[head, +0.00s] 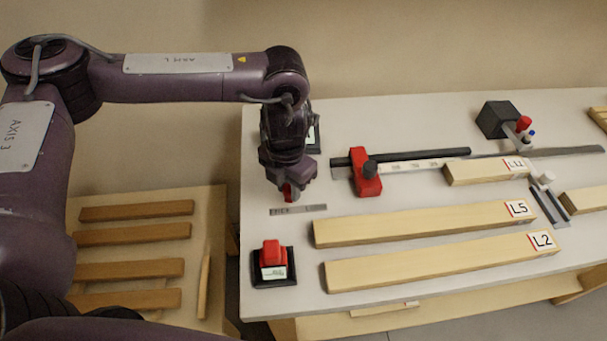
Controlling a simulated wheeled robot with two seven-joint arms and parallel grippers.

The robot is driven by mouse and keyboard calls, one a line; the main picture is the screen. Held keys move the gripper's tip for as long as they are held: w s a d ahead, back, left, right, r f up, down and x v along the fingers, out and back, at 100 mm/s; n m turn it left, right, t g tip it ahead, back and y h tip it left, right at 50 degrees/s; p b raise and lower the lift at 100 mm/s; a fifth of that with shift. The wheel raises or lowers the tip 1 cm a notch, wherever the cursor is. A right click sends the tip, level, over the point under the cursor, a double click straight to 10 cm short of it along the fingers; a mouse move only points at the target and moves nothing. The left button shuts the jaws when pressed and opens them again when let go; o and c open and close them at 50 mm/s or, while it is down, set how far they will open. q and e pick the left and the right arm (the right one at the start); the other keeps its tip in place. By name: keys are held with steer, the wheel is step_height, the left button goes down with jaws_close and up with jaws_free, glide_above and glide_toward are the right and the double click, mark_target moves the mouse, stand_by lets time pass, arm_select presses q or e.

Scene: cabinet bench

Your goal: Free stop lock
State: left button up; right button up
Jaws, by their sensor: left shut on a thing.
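My left gripper (288,196) points down over the left part of the bench, just above a small grey labelled strip (298,210). It is shut on a small red thing (289,191), mostly hidden by the jaws, so I cannot tell its shape. A red stop block (366,185) with a black knob (370,168) sits across the pale scale and dark rail, to the right of the gripper and apart from it. I cannot tell whether the stop is locked. My right gripper is not in view.
A red block (273,254) sits on a black base (285,281) at the front left. Boards L5 (410,224), L2 (430,262) and L12 (475,173) lie rightward. A black box (494,119) stands at the back.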

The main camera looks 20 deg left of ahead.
arm_select(q)
steer(key=shift+a, duration=0.1)
steer(key=shift+a, duration=1.3)
steer(key=o, duration=0.7)
